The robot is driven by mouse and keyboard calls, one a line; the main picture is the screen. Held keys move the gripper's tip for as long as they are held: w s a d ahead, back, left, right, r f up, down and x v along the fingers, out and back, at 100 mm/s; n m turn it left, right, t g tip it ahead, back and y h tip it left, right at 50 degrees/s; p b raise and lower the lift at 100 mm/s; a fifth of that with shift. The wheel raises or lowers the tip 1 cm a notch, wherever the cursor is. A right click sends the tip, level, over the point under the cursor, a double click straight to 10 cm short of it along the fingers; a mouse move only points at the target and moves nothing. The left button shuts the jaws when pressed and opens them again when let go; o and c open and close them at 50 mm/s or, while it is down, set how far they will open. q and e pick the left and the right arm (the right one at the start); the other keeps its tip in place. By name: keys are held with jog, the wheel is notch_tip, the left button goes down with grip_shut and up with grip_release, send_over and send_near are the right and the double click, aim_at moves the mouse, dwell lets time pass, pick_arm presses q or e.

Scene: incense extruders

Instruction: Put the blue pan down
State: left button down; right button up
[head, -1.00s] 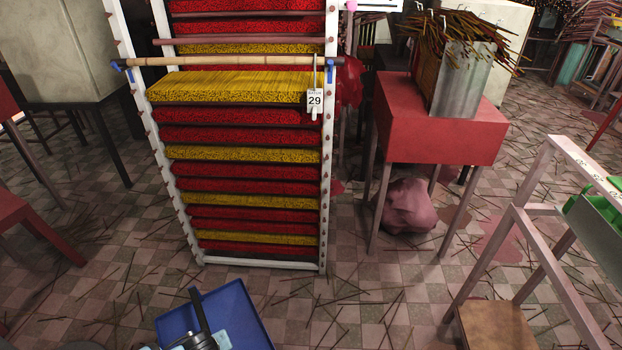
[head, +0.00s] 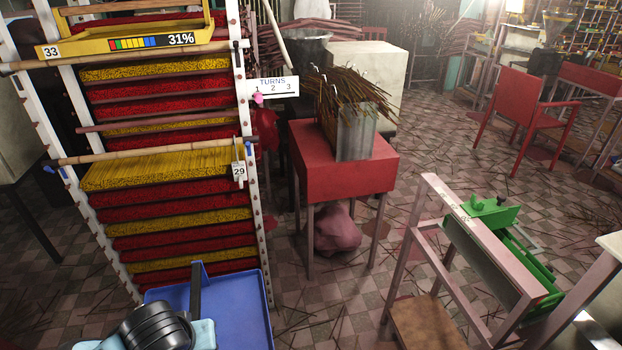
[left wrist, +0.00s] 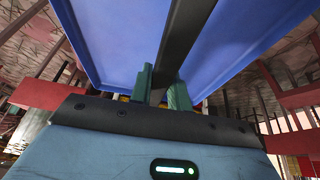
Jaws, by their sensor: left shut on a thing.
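The blue pan (head: 237,307) is at the bottom of the head view, in front of the drying rack. It is a shallow blue tray with a dark bar-like handle (head: 195,292). It also fills the top of the left wrist view (left wrist: 110,45), where the dark handle (left wrist: 184,40) runs between the fingers. My left gripper (left wrist: 165,88) is shut on that handle and holds the pan. In the head view my dark wrist covers the pan's lower left part. My right gripper is not in view.
A tall white rack (head: 262,215) of red and yellow incense layers stands at left. A red table (head: 345,178) bears a metal bin (head: 357,135) of sticks. A frame with a green extruder (head: 520,245) stands at right. Sticks litter the tiled floor (head: 300,322).

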pick_arm(q)
jog(key=s+r+m+p, duration=0.1)
jog(key=s+r+p, duration=0.1)
jog(key=r, duration=0.6)
jog(key=s+d+r+m+h+p, duration=0.1)
jog(key=s+r+m+p, duration=0.1)
jog(key=r, duration=0.7)
jog(key=shift+s+d+r+p, duration=0.2)
jog(key=shift+s+d+p, duration=0.1)
jog(key=shift+s+p, duration=0.1)
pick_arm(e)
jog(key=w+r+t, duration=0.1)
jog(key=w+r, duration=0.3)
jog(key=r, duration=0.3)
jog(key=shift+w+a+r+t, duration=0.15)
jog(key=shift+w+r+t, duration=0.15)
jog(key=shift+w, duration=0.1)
